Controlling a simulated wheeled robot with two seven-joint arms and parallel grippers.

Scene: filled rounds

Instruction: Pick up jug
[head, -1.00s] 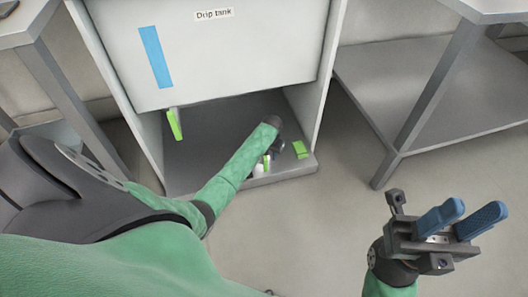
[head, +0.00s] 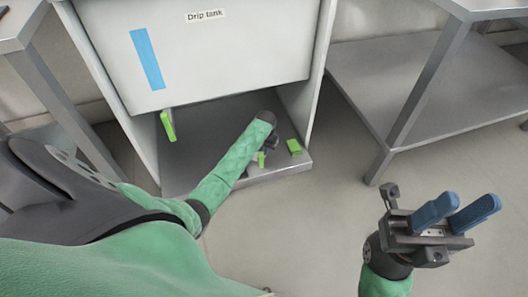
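My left arm reaches down into the open bay under the drip tank (head: 215,60). My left gripper (head: 268,148) is low over the bay floor (head: 205,125), mostly hidden by its own wrist, so its fingers cannot be made out. I cannot make out a whole jug. A small green piece (head: 261,159) shows right beside the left gripper, and I cannot tell what it belongs to. My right gripper (head: 468,203) has blue fingers spread apart with nothing between them, over the floor at the right.
A green block (head: 294,147) lies on the bay floor near its right front. A green lever (head: 168,125) hangs under the tank at the left. Side panels bound the bay. A metal table with a lower shelf (head: 385,85) stands right. The floor between is clear.

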